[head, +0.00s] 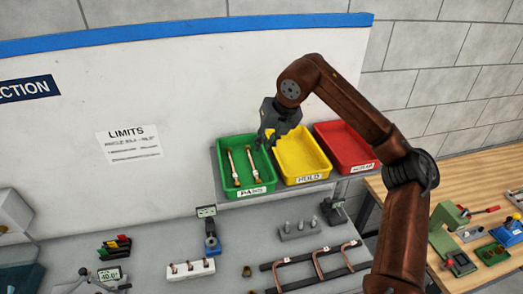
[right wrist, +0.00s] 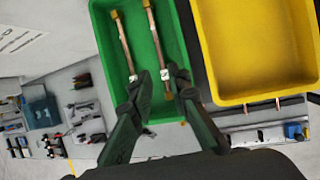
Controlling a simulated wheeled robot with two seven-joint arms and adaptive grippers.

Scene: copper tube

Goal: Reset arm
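My right gripper (head: 263,141) hangs above the back right of the green bin (head: 264,188), near the yellow bin. In the right wrist view its two fingers (right wrist: 161,80) are apart, with nothing held between them. Two copper tubes with brass-coloured ends lie in the green bin: a left tube (head: 235,168) and a right tube (head: 252,165). The left tube (right wrist: 125,42) and right tube (right wrist: 153,38) also show in the right wrist view, the right one partly seen between my fingers. My left gripper is not in view.
A yellow bin (head: 299,157) and a red bin (head: 345,148) stand to the right, both empty where seen. Bent copper tubes lie on a dark rack (head: 285,264) below. A wooden bench (head: 460,180) with tools is at right. A white panel (head: 180,90) stands behind.

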